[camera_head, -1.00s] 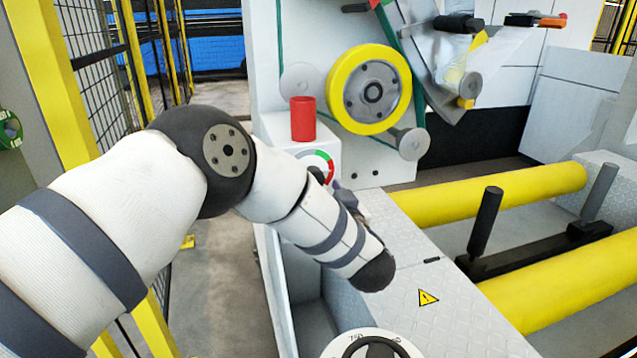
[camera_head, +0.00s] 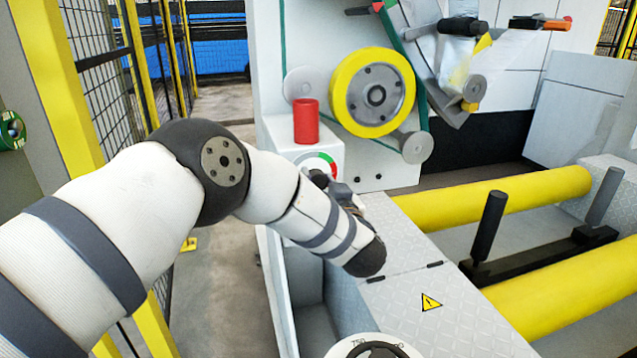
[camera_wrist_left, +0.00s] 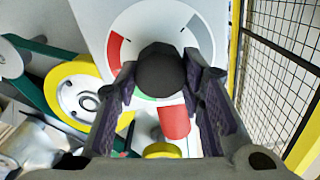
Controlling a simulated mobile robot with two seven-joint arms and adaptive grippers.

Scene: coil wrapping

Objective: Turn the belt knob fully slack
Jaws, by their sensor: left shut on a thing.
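The belt knob (camera_wrist_left: 160,72) is black and round, in front of a white dial face (camera_wrist_left: 130,22) with red, grey and green bands. In the head view the knob (camera_head: 319,178) shows only in part, on the white box below the red cylinder. My left gripper (camera_wrist_left: 161,76) has a finger on each side of the knob and is shut on it. In the head view my forearm hides most of the left gripper (camera_head: 338,187). No pointer mark on the knob is readable. My right gripper is not in view.
The red cylinder (camera_head: 306,121) stands on the box top (camera_head: 283,135), close above the dial. The yellow-rimmed wheel (camera_head: 346,104) and green belt (camera_head: 418,85) are to its right. Yellow rollers (camera_head: 540,188) lie further right. A mesh fence (camera_head: 100,85) stands left.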

